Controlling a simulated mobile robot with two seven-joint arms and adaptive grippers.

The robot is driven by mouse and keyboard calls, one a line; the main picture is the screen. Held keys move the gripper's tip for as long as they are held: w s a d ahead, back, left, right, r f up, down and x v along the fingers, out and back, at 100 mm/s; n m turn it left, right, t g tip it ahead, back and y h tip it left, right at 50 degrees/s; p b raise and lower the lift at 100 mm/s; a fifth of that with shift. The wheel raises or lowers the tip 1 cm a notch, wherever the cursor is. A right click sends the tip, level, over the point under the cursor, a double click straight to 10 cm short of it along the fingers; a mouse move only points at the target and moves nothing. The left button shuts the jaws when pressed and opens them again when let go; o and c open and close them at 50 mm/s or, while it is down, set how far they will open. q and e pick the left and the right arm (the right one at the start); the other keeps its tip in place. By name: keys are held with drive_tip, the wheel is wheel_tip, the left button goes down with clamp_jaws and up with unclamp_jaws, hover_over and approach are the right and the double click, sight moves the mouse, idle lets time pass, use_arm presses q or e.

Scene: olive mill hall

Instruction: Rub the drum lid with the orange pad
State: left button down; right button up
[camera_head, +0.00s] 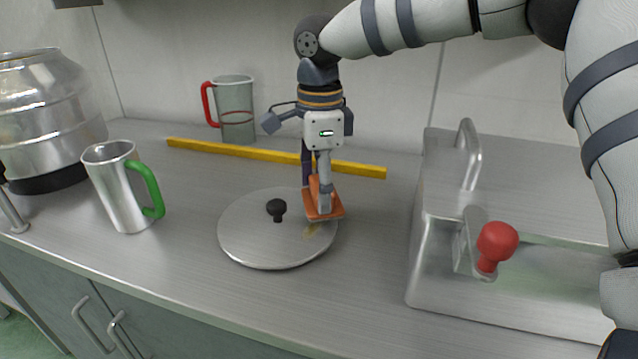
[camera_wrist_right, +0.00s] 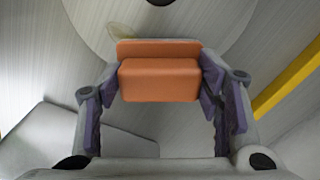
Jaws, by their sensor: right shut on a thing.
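The drum lid (camera_head: 262,243) is a round grey metal disc with a black knob (camera_head: 277,208), lying flat on the counter. A yellowish smear (camera_head: 314,229) shows on its right part. My right gripper (camera_head: 320,200) points down over the lid's right edge, shut on the orange pad (camera_head: 325,212). In the right wrist view the pad (camera_wrist_right: 160,80) sits between the purple-lined fingers, with the lid (camera_wrist_right: 100,22) beyond it. The pad is at or just above the lid; I cannot tell whether it touches. My left gripper is not in view.
A yellow bar (camera_head: 262,155) lies behind the lid. A metal mug with a green handle (camera_head: 122,190) stands left, a red-handled jug (camera_head: 236,110) behind, and a big metal vessel (camera_head: 45,115) far left. A steel machine with a red knob (camera_head: 497,243) stands right. Counter before the lid is clear.

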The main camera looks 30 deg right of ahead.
sight(310, 216)
drive_tip(key=shift+f, duration=1.05)
drive_tip(key=shift+a+r, duration=0.1)
